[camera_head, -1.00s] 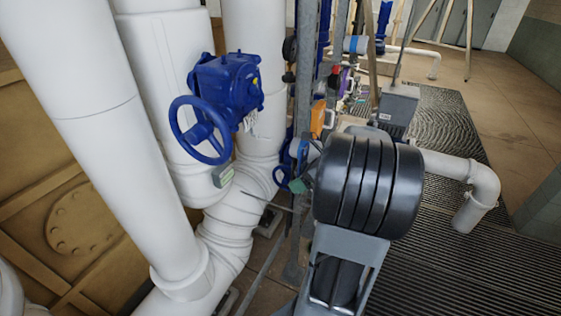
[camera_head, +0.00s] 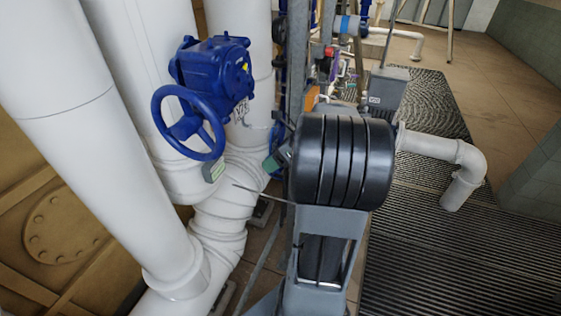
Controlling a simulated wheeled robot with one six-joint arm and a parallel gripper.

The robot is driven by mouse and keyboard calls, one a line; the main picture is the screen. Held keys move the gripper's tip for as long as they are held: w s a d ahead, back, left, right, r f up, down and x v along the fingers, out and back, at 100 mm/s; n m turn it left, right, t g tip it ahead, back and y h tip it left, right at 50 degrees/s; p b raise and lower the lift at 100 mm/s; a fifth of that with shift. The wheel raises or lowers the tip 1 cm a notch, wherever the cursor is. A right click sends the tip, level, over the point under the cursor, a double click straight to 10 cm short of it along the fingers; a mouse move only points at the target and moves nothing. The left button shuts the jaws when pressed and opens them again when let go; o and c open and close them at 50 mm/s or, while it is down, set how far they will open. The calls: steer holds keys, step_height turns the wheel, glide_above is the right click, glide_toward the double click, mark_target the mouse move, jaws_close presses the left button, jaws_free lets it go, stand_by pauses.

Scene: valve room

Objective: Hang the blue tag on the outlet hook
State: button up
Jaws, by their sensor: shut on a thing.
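My gripper (camera_head: 283,157) shows only in part as a small dark piece at the left edge of my black arm joint, which hides the rest. It is shut on a small teal-green piece (camera_head: 270,163) at its left side. I cannot tell whether this is the blue tag, and I see no other clear blue tag. A thin dark rod (camera_head: 255,192) sticks out to the left below the gripper, in front of the white pipe. It may be the outlet hook. Its right end is hidden behind my arm. The gripper is above the rod and looks apart from it.
A blue valve with a handwheel (camera_head: 188,124) stands at upper left on thick white pipes (camera_head: 222,205). A pale green label (camera_head: 213,171) sits below it. A grey post (camera_head: 297,60) rises behind my arm. A white elbow pipe (camera_head: 460,155) and grated floor lie right.

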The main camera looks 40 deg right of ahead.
steer(key=shift+w+a+f+b, duration=0.2)
steer(key=shift+w+a, duration=0.2)
steer(key=shift+w, duration=0.35)
steer(key=shift+w+a+f+b, duration=0.15)
steer(key=shift+w+a, duration=0.3)
steer(key=shift+w, duration=0.35)
steer(key=shift+w+a+f+b, duration=0.1)
steer(key=shift+w+a+f, duration=0.1)
steer(key=shift+w+a, duration=0.4)
steer(key=shift+w+d+f, duration=0.1)
steer(key=shift+w+d, duration=0.05)
steer(key=shift+w, duration=0.05)
steer(key=o, duration=1)
